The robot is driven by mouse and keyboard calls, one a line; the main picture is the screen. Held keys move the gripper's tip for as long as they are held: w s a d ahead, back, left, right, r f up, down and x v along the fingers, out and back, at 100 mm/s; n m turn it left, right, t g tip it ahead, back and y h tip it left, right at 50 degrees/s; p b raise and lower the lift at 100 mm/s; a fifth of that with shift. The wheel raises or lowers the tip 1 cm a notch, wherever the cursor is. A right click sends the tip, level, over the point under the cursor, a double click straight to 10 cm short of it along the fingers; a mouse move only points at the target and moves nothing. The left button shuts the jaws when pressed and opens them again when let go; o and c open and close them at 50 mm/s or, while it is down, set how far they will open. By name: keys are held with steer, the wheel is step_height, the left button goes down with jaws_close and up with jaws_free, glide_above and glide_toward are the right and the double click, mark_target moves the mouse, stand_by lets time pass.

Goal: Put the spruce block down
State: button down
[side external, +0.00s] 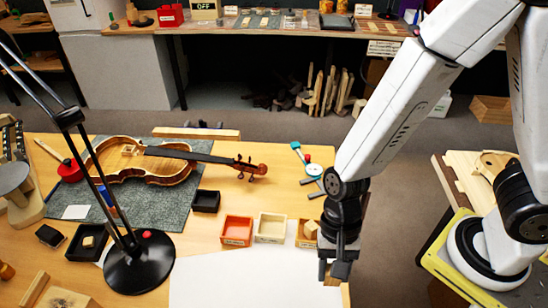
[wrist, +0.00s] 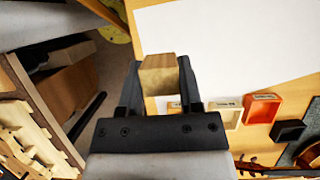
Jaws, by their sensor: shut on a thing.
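The spruce block (wrist: 157,77) is a small pale wooden block in the wrist view, held between the two dark fingers of my gripper (wrist: 158,85). In the side view my gripper (side external: 338,266) points down near the right front edge of the bench, beside the white sheet (side external: 245,275). Only a sliver of the block shows there below the fingers. I cannot tell how far the block is above the bench.
An orange tray (side external: 237,231) and a cream tray (side external: 271,228) stand behind the sheet. Another tray with a wooden block (side external: 310,229) is right of them, just behind my gripper. A black lamp (side external: 139,262) and a violin (side external: 150,164) are left. The sheet is clear.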

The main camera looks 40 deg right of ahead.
stand_by(0.6)
steer(key=w+d+m+t, duration=0.1)
steer(key=w+d+m, duration=0.3)
steer(key=d, duration=0.3)
steer(key=w+d+m+t, duration=0.2)
steer(key=w+d+m, duration=0.2)
steer(key=d, duration=0.3)
steer(key=w+d+m+t+y, duration=0.1)
steer(key=w+d+m, duration=0.3)
steer(key=d, duration=0.3)
steer(key=shift+d+m+t, duration=0.4)
steer(key=shift+m, duration=0.1)
steer(key=shift+w+r, duration=0.1)
steer(key=w+f, duration=0.3)
steer(key=w, duration=0.1)
steer(key=w+f, duration=0.2)
steer(key=w, duration=0.2)
steer(key=w+f, duration=0.3)
steer(key=w, duration=0.1)
steer(key=shift+w+d+f, duration=0.35)
steer(key=shift+d, duration=0.05)
steer(key=shift+w+f, duration=0.3)
steer(key=shift+w, duration=0.05)
